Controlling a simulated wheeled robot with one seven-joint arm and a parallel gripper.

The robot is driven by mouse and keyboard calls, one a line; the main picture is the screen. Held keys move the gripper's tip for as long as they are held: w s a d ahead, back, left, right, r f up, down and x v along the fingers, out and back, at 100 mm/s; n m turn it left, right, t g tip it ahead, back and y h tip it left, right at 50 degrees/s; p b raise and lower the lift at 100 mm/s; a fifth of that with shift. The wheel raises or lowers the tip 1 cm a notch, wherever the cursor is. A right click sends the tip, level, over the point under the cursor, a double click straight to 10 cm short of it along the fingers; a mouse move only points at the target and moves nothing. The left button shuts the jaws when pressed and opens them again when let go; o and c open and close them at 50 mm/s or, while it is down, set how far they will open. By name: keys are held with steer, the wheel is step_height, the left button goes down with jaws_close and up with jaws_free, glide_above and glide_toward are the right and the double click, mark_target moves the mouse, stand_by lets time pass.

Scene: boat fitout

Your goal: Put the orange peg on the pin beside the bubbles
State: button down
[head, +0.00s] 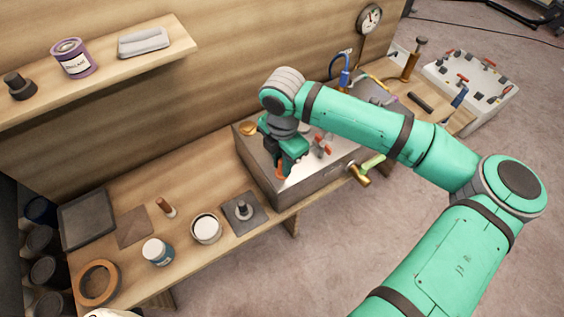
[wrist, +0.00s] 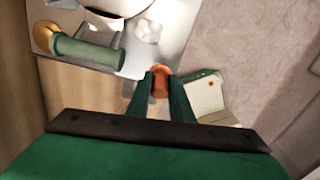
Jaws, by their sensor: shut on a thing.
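My gripper (head: 284,172) is over the near left part of a grey metal box-like unit (head: 262,165) on the bench. It is shut on the orange peg (wrist: 161,76), whose round end shows between the green fingers in the wrist view. A little of the orange peg (head: 280,173) also shows below the gripper in the head view. A white lumpy cluster (wrist: 147,31), which may be the bubbles, sits on the pale surface just beyond the peg. I cannot make out the pin. It may be hidden by the gripper or peg.
Red-handled fittings (head: 322,146) stand right of my gripper. A brass tap (head: 359,174) sticks out at the unit's front. A green cylinder (wrist: 90,53) lies near the fingers, left in the wrist view. An open tin (head: 206,229) and a dark plate (head: 243,214) occupy the front bench.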

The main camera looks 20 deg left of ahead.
steer(key=shift+f, duration=0.35)
stand_by(0.6)
steer(key=shift+f, duration=0.35)
steer(key=shift+f, duration=0.65)
stand_by(0.3)
steer(key=c, duration=0.9)
jaws_free()
steer(key=shift+c, duration=0.2)
steer(key=shift+r, duration=0.1)
steer(key=shift+r, duration=4.2)
